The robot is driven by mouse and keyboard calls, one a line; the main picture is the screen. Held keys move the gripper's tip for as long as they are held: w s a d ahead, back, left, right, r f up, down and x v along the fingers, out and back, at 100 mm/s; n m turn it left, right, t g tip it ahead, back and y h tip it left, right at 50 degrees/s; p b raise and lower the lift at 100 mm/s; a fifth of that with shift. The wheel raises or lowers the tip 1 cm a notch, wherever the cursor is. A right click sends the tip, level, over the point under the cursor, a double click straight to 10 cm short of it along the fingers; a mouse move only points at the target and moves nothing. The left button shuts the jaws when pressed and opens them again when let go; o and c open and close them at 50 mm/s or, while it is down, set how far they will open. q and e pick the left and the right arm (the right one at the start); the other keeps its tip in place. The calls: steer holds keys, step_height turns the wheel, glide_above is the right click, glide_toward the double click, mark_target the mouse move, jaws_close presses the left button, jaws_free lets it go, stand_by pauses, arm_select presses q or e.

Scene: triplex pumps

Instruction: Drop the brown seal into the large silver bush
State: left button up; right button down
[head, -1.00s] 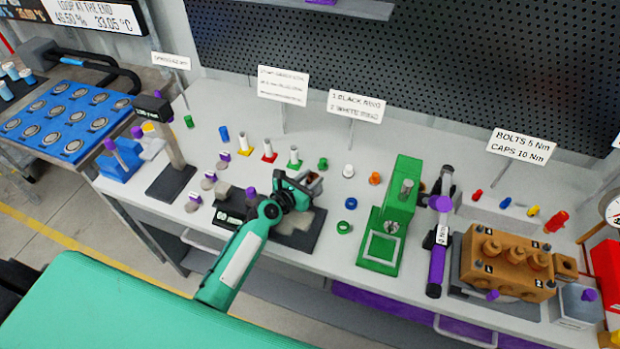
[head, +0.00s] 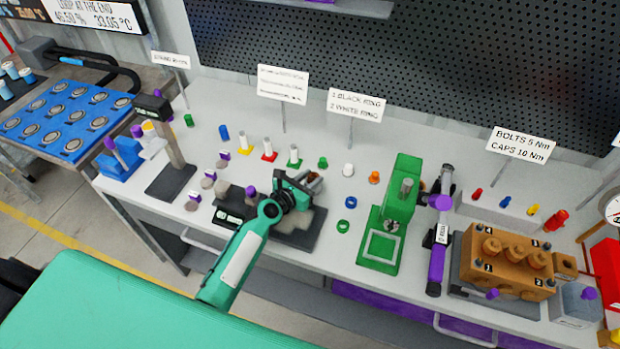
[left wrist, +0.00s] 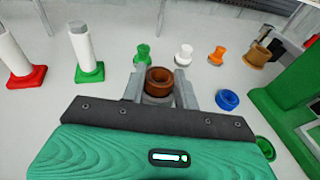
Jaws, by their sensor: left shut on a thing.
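The brown seal (left wrist: 160,80) is a small brown ring with a round opening. It sits upright between the two fingers of my left gripper (left wrist: 159,88) in the left wrist view, and the gripper is shut on it. A grey surface shows just below the seal there; I cannot tell whether it is the large silver bush. In the head view my left gripper (head: 308,183) is over the dark stand right of centre-left, with a little brown showing at its tip. I cannot make out the large silver bush for sure. My right gripper is not in view.
A green press (head: 381,245) stands to the right of my left gripper, with a blue ring (head: 350,202) between them. Green, white and orange cups (head: 374,178) stand behind. White posts on coloured bases (head: 294,157) are behind left. A brown pump block (head: 507,262) is at the right.

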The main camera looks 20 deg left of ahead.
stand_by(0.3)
arm_select(q)
steer(key=o, duration=1)
steer(key=shift+o, duration=0.2)
steer(key=b+v, duration=0.1)
steer(key=v, duration=1.2)
steer(key=shift+s+r, duration=0.1)
steer(key=shift+s, duration=0.25)
steer(key=shift+a, duration=0.1)
